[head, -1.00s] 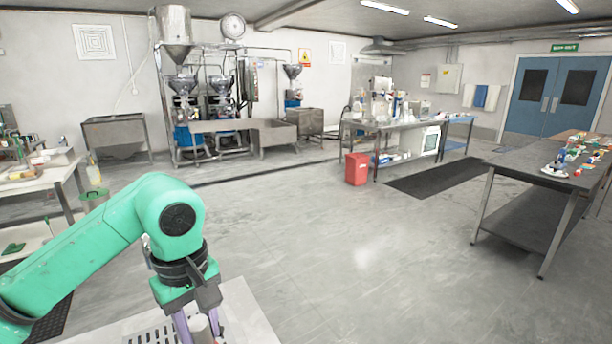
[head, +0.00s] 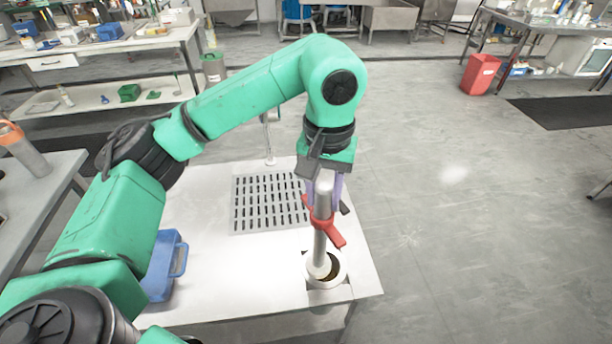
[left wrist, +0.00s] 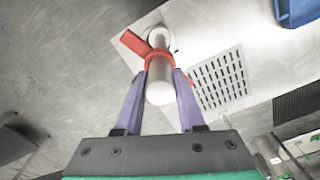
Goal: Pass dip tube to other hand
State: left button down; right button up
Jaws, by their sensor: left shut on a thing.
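The dip tube (head: 320,243) is a pale grey tube with a red collar and side handle (head: 329,231). It stands nearly upright over the right front of the white counter. My left gripper (head: 324,200) points down with its purple fingers shut around the tube's upper part, near the red collar. In the left wrist view the tube (left wrist: 159,88) lies between the two fingertips (left wrist: 161,74). The tube's lower end is at a round white holder (head: 311,283) with brown stuff inside; I cannot tell how deep it goes. My right gripper is not in view.
The white counter (head: 200,270) has a slotted drain plate (head: 268,203) in its middle and a thin tap (head: 267,140) behind. A blue container (head: 163,266) stands at its left. A grey side table (head: 40,190) is further left. Open floor lies to the right.

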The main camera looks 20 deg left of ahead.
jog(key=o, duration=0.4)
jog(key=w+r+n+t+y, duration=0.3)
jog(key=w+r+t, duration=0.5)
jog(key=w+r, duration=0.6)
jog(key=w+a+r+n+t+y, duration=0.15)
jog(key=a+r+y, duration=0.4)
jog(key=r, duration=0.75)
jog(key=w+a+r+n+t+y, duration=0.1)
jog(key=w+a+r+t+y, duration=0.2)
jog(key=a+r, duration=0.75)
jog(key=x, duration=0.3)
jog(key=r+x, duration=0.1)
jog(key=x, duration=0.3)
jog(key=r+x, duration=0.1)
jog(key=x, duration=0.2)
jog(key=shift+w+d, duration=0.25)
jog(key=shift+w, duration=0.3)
pick_arm(q)
jog(key=d+f+m, duration=0.2)
jog(key=d, duration=0.6)
jog(key=s+d+f+m, duration=0.1)
jog(key=d+f+m, duration=0.2)
jog(key=d, duration=0.5)
jog(key=shift+m, duration=0.3)
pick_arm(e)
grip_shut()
pick_arm(q)
jog(key=shift+c, duration=2.2)
grip_release()
